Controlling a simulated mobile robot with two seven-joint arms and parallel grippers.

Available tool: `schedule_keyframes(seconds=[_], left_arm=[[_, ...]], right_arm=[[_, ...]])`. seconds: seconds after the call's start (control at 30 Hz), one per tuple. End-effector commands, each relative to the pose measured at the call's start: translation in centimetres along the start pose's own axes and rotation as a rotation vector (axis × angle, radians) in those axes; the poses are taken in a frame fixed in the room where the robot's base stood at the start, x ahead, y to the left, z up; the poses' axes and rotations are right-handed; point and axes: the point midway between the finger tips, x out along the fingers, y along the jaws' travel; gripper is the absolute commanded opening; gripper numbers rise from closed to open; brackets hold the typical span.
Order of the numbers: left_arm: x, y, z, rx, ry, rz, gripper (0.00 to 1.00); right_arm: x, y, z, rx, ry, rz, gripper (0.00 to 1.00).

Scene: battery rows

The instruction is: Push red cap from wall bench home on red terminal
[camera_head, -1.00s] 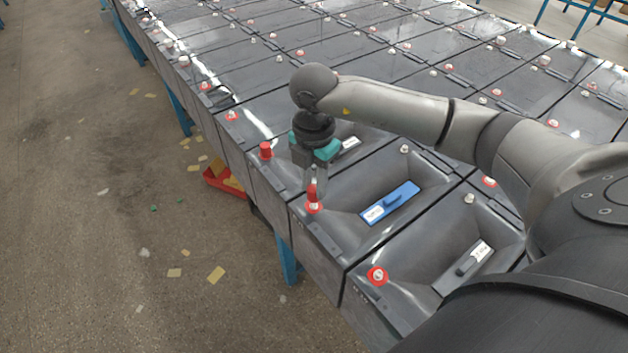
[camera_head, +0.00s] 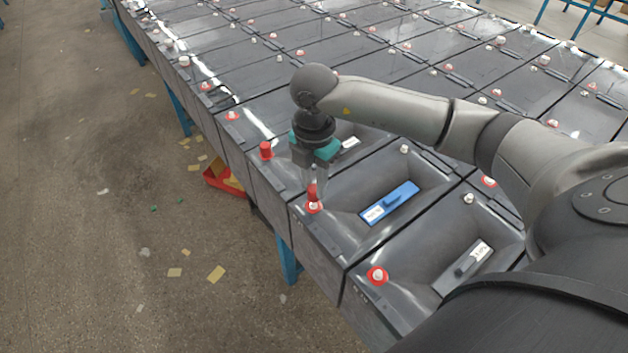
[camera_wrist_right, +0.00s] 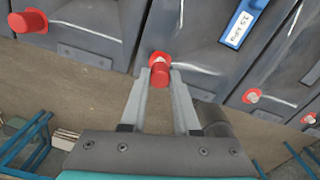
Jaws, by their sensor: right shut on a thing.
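My right gripper (camera_head: 313,190) points down over the near edge of the battery with the blue label bar (camera_head: 389,203). It is shut on a red cap (camera_head: 311,191), which also shows between the fingertips in the right wrist view (camera_wrist_right: 160,77). The cap is right at the red terminal (camera_head: 314,208), with the terminal's red ring and a pale bit of post showing below it. The ring also shows behind the cap in the right wrist view (camera_wrist_right: 157,57). I cannot tell whether cap and post touch. My left gripper is not in view.
The neighbouring battery to the left carries a red cap (camera_head: 266,151) on its terminal. The nearer battery has an uncapped red-ringed terminal (camera_head: 377,275). A red bin (camera_head: 222,178) stands on the floor beside the rows, with scraps scattered around.

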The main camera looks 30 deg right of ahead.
Motion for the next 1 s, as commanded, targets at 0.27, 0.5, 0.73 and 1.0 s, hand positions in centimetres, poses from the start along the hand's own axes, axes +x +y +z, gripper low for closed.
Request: schedule_keyframes(seconds=[0.27, 0.5, 0.73, 1.0], left_arm=[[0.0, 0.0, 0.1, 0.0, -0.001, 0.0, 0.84], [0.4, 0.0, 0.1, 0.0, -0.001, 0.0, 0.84], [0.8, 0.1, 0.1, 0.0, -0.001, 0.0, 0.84], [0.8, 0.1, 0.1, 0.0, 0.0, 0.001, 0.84]], right_arm=[[0.1, 0.0, 0.0, 0.0, 0.0, 0.0, 0.0], [0.6, 0.0, 0.0, 0.0, 0.0, 0.0, 0.0], [1.1, 0.0, 0.0, 0.0, 0.0, 0.0, 0.0], [1.2, 0.0, 0.0, 0.0, 0.0, 0.0, 0.0]])
